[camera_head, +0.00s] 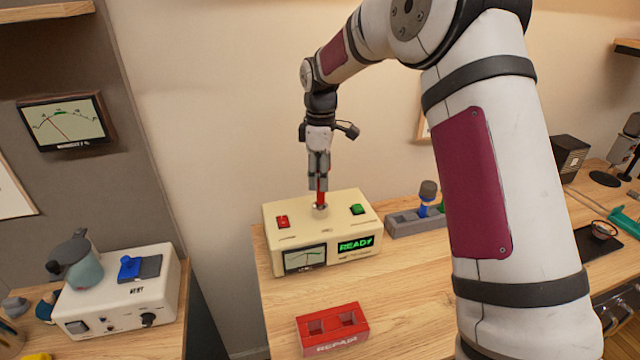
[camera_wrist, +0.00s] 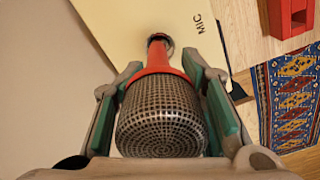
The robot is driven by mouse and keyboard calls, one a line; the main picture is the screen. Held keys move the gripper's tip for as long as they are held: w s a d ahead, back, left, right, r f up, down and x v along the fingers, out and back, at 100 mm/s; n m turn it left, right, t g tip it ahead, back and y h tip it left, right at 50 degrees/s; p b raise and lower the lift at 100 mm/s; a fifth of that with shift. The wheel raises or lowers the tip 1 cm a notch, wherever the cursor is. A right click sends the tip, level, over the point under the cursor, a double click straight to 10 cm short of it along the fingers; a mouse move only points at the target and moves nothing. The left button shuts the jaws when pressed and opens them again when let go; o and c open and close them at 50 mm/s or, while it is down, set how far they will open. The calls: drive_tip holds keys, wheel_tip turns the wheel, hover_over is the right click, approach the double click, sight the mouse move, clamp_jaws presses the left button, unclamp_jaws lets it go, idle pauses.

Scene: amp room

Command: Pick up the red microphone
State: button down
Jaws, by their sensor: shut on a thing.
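My gripper (camera_head: 319,178) points straight down over the cream amp box (camera_head: 285,232) and is shut on the red microphone (camera_head: 320,197). In the wrist view the microphone's grey mesh head (camera_wrist: 162,118) sits between the two green-padded fingers, close to the camera. Its red handle (camera_wrist: 157,58) points away toward a round silver socket (camera_head: 320,209) on top of the box, by the "MIC" label (camera_wrist: 205,24). The handle's lower end is at the socket; I cannot tell how deep it sits. In the head view the fingers hide the mesh head.
The box has a red button (camera_head: 283,221), a green button (camera_head: 357,209) and a lit "READY" display (camera_head: 356,244). A red "REPAIR" holder (camera_head: 332,327) stands in front. A grey rack (camera_head: 402,224) with a blue microphone (camera_head: 427,200) is to the right. Bare table lies between.

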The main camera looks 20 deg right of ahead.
drive_tip(key=s+a+r+p, duration=0.1)
drive_tip(key=s+p, duration=0.6)
drive_tip(key=s, duration=0.8)
drive_tip(key=shift+s+r+p, duration=0.2)
drive_tip(key=shift+s+p, duration=0.1)
drive_tip(key=shift+s, duration=0.1)
drive_tip(key=shift+a, duration=0.1)
